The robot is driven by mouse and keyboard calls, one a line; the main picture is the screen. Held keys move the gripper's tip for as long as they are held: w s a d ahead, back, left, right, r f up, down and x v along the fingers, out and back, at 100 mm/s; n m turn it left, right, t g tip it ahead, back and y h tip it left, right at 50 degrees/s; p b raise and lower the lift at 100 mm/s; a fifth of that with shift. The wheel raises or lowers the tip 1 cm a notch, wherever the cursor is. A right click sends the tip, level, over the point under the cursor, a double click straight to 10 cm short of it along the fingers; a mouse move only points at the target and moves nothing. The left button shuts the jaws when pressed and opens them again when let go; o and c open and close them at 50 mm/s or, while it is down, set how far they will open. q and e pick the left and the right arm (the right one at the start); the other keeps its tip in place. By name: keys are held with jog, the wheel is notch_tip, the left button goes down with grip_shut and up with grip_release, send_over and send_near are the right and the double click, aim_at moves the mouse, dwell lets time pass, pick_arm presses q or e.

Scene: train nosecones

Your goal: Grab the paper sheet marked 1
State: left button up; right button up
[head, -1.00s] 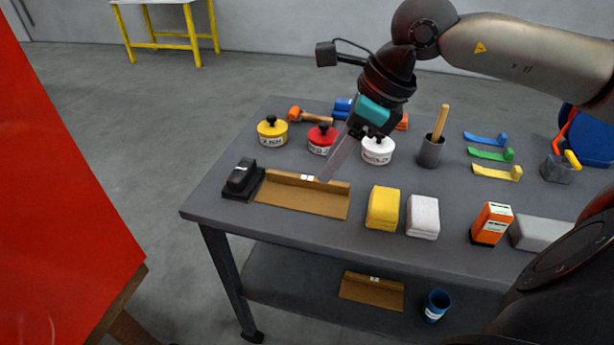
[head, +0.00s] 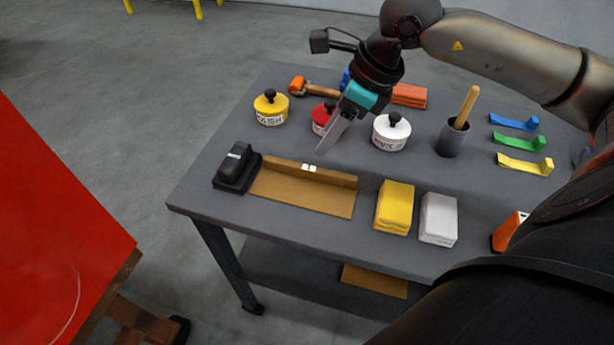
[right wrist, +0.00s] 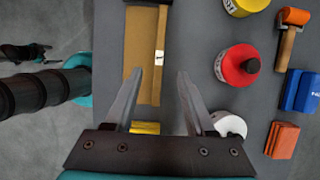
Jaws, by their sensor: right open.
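A brown paper sheet (head: 300,195) with a raised back edge lies on the near left part of the grey table. A small white label (head: 309,168) sits on its raised edge; its mark is too small to read surely. The sheet also shows in the right wrist view (right wrist: 143,50), beyond the fingers and left of centre, with its label (right wrist: 159,57). My right gripper (head: 321,150) is above the table, with its fingers pointing down near the sheet's back edge. The wrist view shows its two fingers (right wrist: 170,72) apart and empty.
A black block tool (head: 237,168) stands at the sheet's left end. Yellow (head: 394,207) and white (head: 438,218) folded cloths lie to its right. Yellow (head: 271,108), red (head: 322,118) and white (head: 391,132) pots stand behind. Another brown sheet (head: 375,281) lies on the lower shelf.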

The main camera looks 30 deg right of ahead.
aim_at(309, 167)
jog(key=x, duration=0.4)
jog(key=b+x, duration=0.1)
jog(key=x, duration=0.4)
jog(key=shift+s+d+f, duration=0.15)
jog(key=shift+f, duration=0.1)
grip_shut()
dwell(0.4)
